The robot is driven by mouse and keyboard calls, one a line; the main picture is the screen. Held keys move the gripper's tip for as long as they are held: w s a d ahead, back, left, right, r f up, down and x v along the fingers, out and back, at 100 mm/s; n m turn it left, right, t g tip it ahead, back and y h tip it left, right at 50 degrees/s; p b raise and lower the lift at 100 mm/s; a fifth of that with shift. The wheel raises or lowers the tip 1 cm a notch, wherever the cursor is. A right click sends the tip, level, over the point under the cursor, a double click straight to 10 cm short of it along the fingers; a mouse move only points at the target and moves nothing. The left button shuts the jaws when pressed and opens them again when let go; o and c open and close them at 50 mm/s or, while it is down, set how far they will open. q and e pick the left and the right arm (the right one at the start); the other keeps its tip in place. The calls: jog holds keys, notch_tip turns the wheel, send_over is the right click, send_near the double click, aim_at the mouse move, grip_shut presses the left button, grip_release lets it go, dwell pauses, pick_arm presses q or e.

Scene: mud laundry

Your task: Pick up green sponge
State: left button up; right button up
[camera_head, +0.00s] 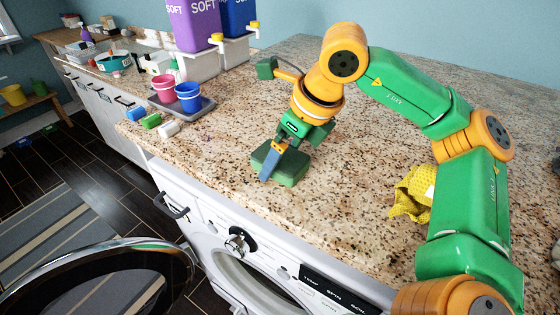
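A dark green block that looks like the green sponge (291,178) lies on the speckled granite counter near its front edge. My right gripper (272,167) points down at it, with one blue-tipped finger along the block's near left side. The other finger is hidden, so I cannot tell whether the gripper is closed on the block or open around it. The block appears to rest on the counter. My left gripper is not in view.
A yellow cloth (412,194) lies on the counter beside my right arm. A tray (196,112) holds a pink cup (165,88) and a blue cup (189,97). Small blue, green (151,120) and white items lie before it. A washer door (95,285) stands open below.

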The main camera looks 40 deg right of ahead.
jog(key=shift+f, duration=0.1)
dwell(0.3)
jog(key=c, duration=1.2)
jog(key=shift+o, duration=0.2)
jog(key=shift+r+p, duration=0.3)
jog(key=shift+r, duration=0.05)
jog(key=shift+w+r, duration=0.1)
jog(key=shift+r, duration=0.1)
jog(key=r, duration=0.1)
jog(key=r+b, duration=0.1)
jog(key=a+r, duration=0.1)
jog(key=r, duration=0.1)
jog(key=shift+s, duration=0.4)
jog(key=s+a+r, duration=0.7)
jog(key=a+r, duration=0.1)
jog(key=a, duration=0.2)
jog(key=shift+s+a+r+b, duration=0.15)
jog(key=shift+s+r+b, duration=0.1)
jog(key=shift+s+b, duration=0.15)
